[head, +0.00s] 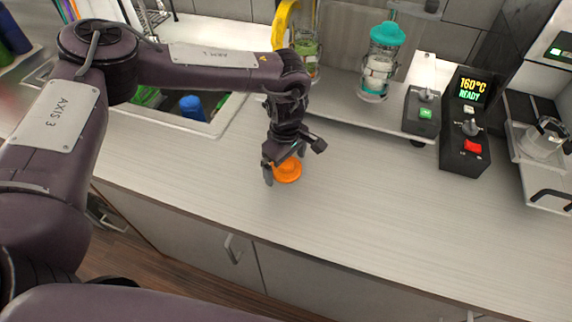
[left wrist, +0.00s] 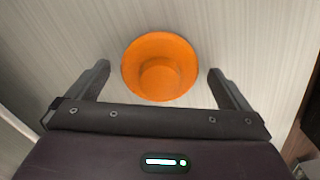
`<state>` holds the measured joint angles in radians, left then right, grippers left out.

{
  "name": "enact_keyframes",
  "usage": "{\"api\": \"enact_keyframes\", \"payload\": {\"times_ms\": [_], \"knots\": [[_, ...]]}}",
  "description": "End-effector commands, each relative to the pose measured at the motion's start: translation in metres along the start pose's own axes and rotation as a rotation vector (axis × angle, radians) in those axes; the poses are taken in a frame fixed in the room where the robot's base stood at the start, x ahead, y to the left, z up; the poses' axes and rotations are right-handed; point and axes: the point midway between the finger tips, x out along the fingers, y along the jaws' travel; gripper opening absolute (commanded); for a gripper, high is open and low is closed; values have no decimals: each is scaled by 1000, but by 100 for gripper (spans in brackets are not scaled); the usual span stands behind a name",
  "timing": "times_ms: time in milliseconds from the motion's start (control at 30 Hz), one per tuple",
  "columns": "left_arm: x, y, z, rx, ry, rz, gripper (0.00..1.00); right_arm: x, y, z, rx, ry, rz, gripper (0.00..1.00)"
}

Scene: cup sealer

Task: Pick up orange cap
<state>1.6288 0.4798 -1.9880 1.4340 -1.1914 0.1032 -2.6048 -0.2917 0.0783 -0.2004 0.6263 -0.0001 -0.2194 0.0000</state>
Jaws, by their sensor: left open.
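The orange cap (head: 288,173) lies on the countertop in the head view, partly hidden by my left gripper. In the left wrist view the whole cap (left wrist: 160,66) shows as a round disc with a raised round knob. My left gripper (head: 284,172) points down at the cap from above. In the left wrist view its fingers (left wrist: 158,82) are open, one on each side of the cap, with gaps between fingers and cap. The cap is not held. My right gripper is not in view.
A jar with a teal lid (head: 385,62) stands on a raised shelf (head: 345,112) behind. A heater box reading 160°C (head: 466,120) stands to the right. A sink (head: 205,125) with a blue item (head: 192,108) is at the left. The counter (head: 400,205) right of the cap is clear.

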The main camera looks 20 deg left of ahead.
Motion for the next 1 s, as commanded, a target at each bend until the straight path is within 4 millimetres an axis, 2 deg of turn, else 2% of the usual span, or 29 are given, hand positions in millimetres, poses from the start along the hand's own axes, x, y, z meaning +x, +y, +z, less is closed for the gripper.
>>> {"api": "enact_keyframes", "payload": {"times_ms": [67,400,767,867,1000], "knots": [[0,0,0,0,0,0,97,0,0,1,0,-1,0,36],[0,0,0,0,0,0,53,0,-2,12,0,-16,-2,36],[-3,1,0,0,0,2,53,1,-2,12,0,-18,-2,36],[-10,2,0,0,-1,4,53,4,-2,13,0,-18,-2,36],[-28,1,0,0,0,5,53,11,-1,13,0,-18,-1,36]]}}
